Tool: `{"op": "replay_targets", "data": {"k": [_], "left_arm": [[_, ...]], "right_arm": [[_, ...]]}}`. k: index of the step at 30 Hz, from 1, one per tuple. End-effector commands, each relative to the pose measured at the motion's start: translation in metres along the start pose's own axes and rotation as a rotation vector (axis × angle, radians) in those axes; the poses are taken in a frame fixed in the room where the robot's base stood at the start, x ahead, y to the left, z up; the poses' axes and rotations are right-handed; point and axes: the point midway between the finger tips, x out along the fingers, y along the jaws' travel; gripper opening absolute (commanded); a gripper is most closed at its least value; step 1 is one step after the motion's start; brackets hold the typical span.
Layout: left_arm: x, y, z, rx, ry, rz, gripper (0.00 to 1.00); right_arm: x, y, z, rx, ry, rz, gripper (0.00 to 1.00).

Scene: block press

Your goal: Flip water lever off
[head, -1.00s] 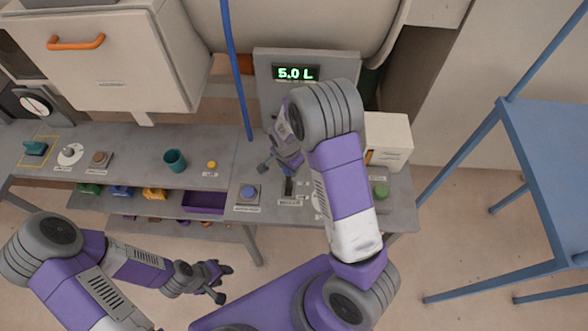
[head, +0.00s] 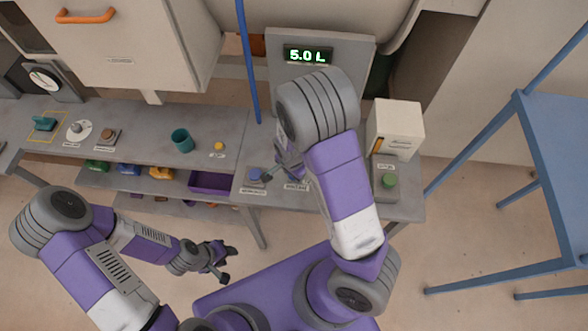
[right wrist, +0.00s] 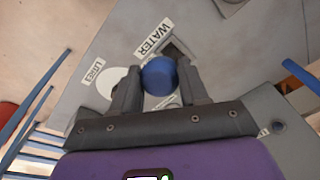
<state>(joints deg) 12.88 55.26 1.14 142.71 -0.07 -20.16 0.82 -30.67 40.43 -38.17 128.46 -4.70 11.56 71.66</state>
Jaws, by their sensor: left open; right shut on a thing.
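The water lever's round blue knob (right wrist: 160,76) sits between the fingers of my right gripper (right wrist: 157,92) in the right wrist view. That gripper is shut on it. A label reading WATER (right wrist: 153,37) lies beside the lever's dark slot (right wrist: 177,49). In the head view my right gripper (head: 276,174) is over the right part of the bench, and my arm hides most of the lever there. My left gripper (head: 222,264) is open and empty, in front of the bench.
The display (head: 307,55) behind the bench reads 5.0 L. A blue button (head: 255,175) is close to the left of my right gripper. A green button (head: 389,181) and white box (head: 396,128) stand to the right. A teal cup (head: 182,139) stands further left.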

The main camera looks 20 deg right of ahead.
Motion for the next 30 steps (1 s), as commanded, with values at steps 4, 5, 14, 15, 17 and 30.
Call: {"op": "replay_targets", "data": {"k": [4,5,14,15,17,30], "left_arm": [[0.001,0.000,0.000,0.000,0.000,0.000,0.43],[0.001,0.000,0.000,0.000,0.000,0.000,0.43],[0.001,0.000,0.000,0.000,0.000,0.000,0.43],[0.001,0.000,0.000,0.000,0.000,0.000,0.43],[0.001,0.000,0.000,0.000,0.000,0.000,0.43],[-0.006,0.002,0.000,0.000,0.000,0.000,0.43]], "right_arm": [[0.005,0.010,0.009,-0.010,-0.015,0.033,0.00],[0.005,0.010,0.009,-0.010,-0.016,0.033,0.00],[0.005,0.010,0.009,-0.010,-0.015,0.032,0.62],[0.005,0.010,0.008,-0.009,-0.014,0.031,0.68],[0.004,0.009,0.007,-0.008,-0.013,0.029,0.69],[-0.032,0.006,0.006,-0.009,-0.009,0.018,0.69]]}}
